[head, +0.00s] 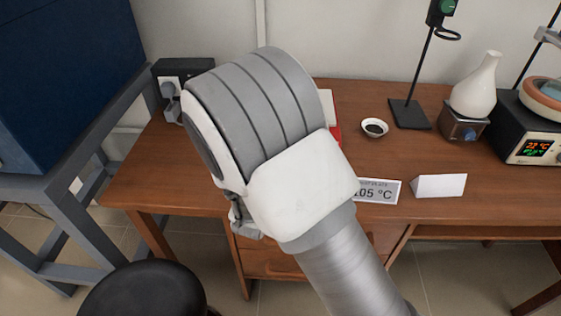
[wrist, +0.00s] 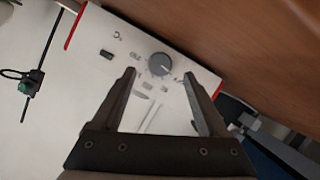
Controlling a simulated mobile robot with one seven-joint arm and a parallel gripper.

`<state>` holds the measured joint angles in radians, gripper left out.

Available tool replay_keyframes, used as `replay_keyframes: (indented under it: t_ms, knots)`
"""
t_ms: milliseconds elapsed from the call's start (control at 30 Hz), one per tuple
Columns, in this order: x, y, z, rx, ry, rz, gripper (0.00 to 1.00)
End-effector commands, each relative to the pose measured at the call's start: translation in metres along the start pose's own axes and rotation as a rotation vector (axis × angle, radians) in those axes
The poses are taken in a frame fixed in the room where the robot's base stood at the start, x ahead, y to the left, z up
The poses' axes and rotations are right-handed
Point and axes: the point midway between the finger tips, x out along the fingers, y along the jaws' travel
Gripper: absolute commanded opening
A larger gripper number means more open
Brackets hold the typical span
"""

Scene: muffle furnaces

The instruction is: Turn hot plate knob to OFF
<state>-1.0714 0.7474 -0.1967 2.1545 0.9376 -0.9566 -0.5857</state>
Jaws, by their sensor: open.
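The hot plate's white front panel (wrist: 125,30) with red edges fills the middle of the wrist view. Its round grey knob (wrist: 159,64) sits on the panel, with a white mark towards its lower right; the labels are too small to read. My gripper (wrist: 160,76) is open, its two dark fingers spread either side of the knob, with nothing between them. I cannot tell whether the fingertips touch the panel. In the head view my arm hides most of the hot plate; only a strip of its red edge (head: 335,132) shows.
A small dark switch (wrist: 105,54) is on the panel beside the knob. A black stool (head: 145,290) stands in front.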

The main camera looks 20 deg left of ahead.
Motion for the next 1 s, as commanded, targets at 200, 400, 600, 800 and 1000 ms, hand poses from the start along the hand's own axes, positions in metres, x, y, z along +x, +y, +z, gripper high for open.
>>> replay_keyframes:
  t_ms: [200,400,600,800,1000]
  knots:
    - [-0.058,0.000,-0.003,-0.002,0.001,-0.006,0.77]
    - [-0.102,0.000,-0.003,-0.002,0.002,-0.004,0.77]
    - [-0.126,0.000,-0.001,-0.001,0.001,-0.002,0.77]
    - [-0.132,0.000,0.000,-0.001,0.001,-0.001,0.77]
    - [-0.132,0.000,0.000,0.000,0.001,-0.001,0.77]
